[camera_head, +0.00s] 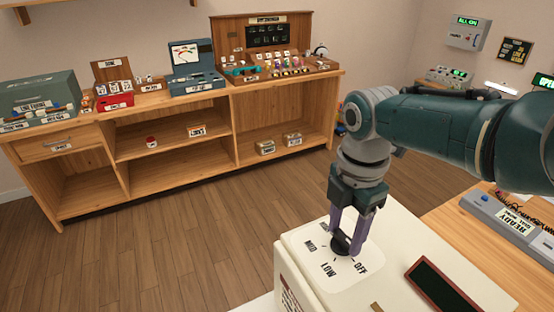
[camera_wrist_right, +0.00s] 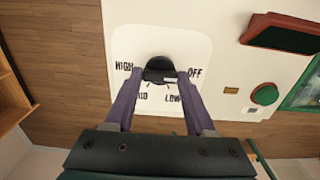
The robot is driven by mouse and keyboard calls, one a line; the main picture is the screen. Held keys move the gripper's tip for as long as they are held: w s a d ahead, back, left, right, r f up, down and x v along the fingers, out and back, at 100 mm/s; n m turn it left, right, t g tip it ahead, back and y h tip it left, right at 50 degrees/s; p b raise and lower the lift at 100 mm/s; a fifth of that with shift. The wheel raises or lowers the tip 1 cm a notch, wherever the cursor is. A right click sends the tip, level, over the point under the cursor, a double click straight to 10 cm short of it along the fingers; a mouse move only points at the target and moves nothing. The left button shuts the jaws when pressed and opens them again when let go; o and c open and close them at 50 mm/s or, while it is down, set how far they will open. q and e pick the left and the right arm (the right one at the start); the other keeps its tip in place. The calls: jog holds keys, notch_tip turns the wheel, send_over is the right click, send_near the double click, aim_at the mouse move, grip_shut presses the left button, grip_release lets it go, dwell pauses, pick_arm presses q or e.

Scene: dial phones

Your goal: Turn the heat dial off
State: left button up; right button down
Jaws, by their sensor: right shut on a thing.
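The heat dial is a black knob (camera_head: 341,246) on a white plate on top of a cream box (camera_head: 400,258). Printed labels MID, LOW and OFF show around it in the head view. The right wrist view shows the black knob (camera_wrist_right: 159,68) with HIGH at its left, OFF at its right, and MID and LOW below. My right gripper (camera_head: 346,238) reaches down from above, and its two purple fingers are shut on the knob, one on each side. A pale mark on the knob lies toward the LOW side; its exact setting is hard to tell. My left gripper is not in view.
A dark red-framed panel (camera_head: 441,288) lies on the box right of the dial. A green button (camera_wrist_right: 265,94) shows in the right wrist view. A wooden table (camera_head: 470,228) with a grey READY device (camera_head: 510,222) stands at right. A wooden shelf unit (camera_head: 180,125) stands behind.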

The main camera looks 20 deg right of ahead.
aim_at(344, 236)
jog(key=shift+c, duration=1.2)
grip_release()
jog(key=shift+r+p, duration=0.4)
jog(key=shift+r, duration=0.15)
notch_tip(344, 236, up, 9)
jog(key=p, duration=0.2)
jog(key=shift+f, duration=0.1)
